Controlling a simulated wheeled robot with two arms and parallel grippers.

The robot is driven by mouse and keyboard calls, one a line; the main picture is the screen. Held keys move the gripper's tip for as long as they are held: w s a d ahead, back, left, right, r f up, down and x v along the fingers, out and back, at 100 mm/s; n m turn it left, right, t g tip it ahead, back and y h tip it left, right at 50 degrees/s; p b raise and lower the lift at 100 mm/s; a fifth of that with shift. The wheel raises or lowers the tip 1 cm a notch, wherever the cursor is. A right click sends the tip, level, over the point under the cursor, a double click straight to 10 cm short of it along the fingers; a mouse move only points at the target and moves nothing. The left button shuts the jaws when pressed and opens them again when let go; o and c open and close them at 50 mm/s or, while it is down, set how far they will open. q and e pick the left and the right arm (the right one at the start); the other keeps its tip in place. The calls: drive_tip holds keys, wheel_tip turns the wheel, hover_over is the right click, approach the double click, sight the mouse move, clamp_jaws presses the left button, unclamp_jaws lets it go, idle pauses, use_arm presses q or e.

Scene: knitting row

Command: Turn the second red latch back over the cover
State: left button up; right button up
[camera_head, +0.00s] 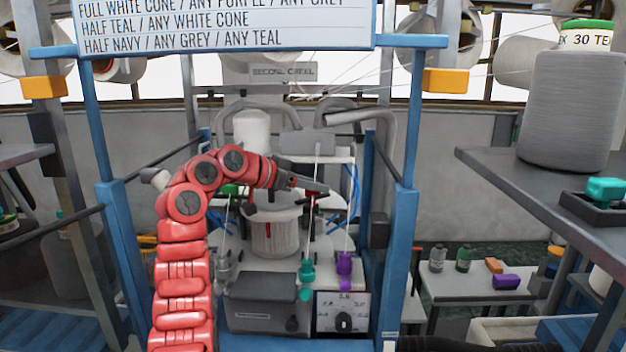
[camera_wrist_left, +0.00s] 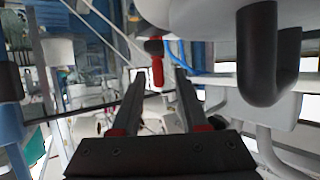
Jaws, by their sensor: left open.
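A red latch (camera_wrist_left: 157,70) shows in the left wrist view, hanging from a dark pivot beside a pale rounded body. It lies just beyond and between the tips of my left gripper (camera_wrist_left: 160,84), whose two dark fingers are apart with nothing held. In the head view my left gripper (camera_head: 320,189) reaches rightward over the pale cylinder (camera_head: 275,238) in the middle of the machine. A small red piece shows by its tips, partly covered by the fingers. I cannot tell which latch it is or make out the cover's edges. My right gripper is not in view.
Blue posts (camera_head: 403,235) frame the machine on both sides. A black U-shaped handle (camera_wrist_left: 262,60) is close to the right of my left gripper.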

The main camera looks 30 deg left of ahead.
use_arm(q)
clamp_jaws()
